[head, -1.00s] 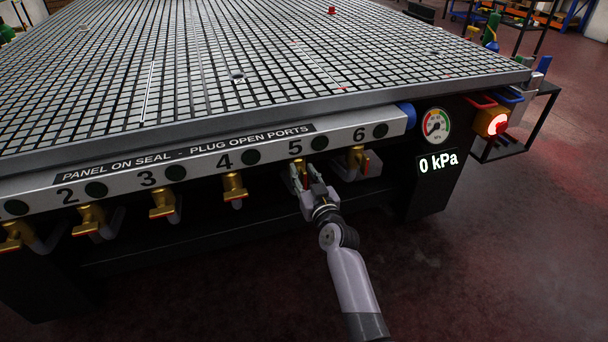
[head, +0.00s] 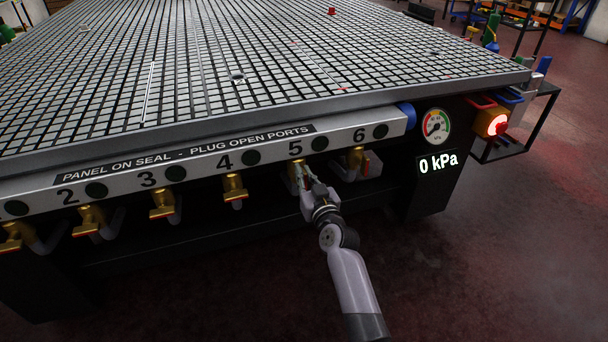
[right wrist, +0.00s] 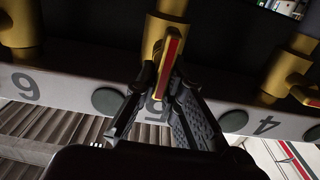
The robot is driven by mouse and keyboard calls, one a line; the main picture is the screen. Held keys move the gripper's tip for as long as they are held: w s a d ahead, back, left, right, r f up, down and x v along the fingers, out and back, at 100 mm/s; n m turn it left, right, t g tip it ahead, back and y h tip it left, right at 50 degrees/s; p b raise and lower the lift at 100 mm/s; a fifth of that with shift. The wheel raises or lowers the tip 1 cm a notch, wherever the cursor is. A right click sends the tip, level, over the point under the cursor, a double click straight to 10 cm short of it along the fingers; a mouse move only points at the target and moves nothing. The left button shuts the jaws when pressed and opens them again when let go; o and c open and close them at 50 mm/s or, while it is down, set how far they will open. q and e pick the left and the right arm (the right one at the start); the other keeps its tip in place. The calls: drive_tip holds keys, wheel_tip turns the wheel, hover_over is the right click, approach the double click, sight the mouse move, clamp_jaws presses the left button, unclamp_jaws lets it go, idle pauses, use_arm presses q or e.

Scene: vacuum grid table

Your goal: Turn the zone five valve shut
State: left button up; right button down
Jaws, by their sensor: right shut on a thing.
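The zone five valve is a brass fitting (head: 294,174) under the number 5 on the table's front rail. My right gripper (head: 307,184) reaches it from below and in front, and partly covers it. In the right wrist view the valve's handle (right wrist: 171,50) is a brass lever with a red stripe, lying nearly in line with the brass body (right wrist: 154,35), slightly tilted. The fingers of my right gripper (right wrist: 168,82) are shut on the lower end of this handle. My left gripper is not in view.
The zone four valve (head: 234,187) and zone six valve (head: 356,160) sit on either side, with more valves to the left. The rail (head: 219,150) is just above the gripper. A round gauge (head: 436,126) stands over a display reading 0 kPa (head: 438,163). A lamp (head: 498,124) glows red.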

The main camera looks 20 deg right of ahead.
drive_tip(key=m+p, duration=0.1)
drive_tip(key=m, duration=0.2)
drive_tip(key=d+m, duration=0.1)
drive_tip(key=m, duration=0.1)
drive_tip(key=shift+f+m+p, duration=0.1)
drive_tip(key=shift+m+p, duration=0.3)
drive_tip(key=shift+d+m, duration=0.1)
drive_tip(key=shift+m, duration=0.8)
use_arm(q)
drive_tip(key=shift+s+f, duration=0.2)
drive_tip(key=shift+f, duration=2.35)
use_arm(e)
drive_tip(key=shift+d+f+m, duration=0.1)
drive_tip(key=shift+f+m, duration=0.15)
drive_tip(key=shift+m, duration=1.4)
drive_tip(key=shift+d+f+m, duration=0.15)
drive_tip(key=shift+f+m, duration=0.15)
drive_tip(key=shift+m, duration=1.4)
drive_tip(key=shift+d+f+m, duration=0.1)
drive_tip(key=shift+f+m, duration=0.15)
drive_tip(key=shift+m, duration=1.4)
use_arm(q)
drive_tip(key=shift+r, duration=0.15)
